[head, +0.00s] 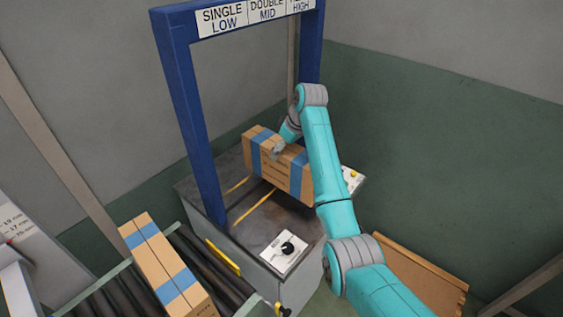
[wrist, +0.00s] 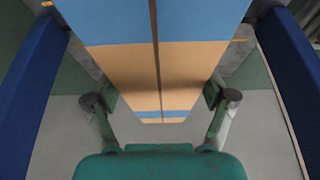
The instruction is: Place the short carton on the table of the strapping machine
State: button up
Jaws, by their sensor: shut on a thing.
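A brown carton with blue bands (head: 283,172) is in my gripper (head: 279,149), over the table of the strapping machine (head: 262,224). In the head view the carton is inside the blue arch, on its far right side. I cannot tell whether its underside touches the table. In the wrist view the carton (wrist: 180,62) fills the middle, with the two fingers of my gripper (wrist: 160,100) on either side of it. The contact of the fingers is partly hidden in the head view.
A second banded carton (head: 160,262) lies on the roller conveyor (head: 108,299) at lower left. The blue arch (head: 190,110) carries signs for single, double and a third height. A control box with a black knob (head: 286,249) sits at the table's front corner. A wooden board (head: 420,272) stands at right.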

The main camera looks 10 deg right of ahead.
jog(key=shift+f, duration=2.4)
jog(key=o, duration=1.7)
jog(key=shift+f, duration=0.15)
jog(key=v, duration=1.2)
jog(key=shift+s+d, duration=0.1)
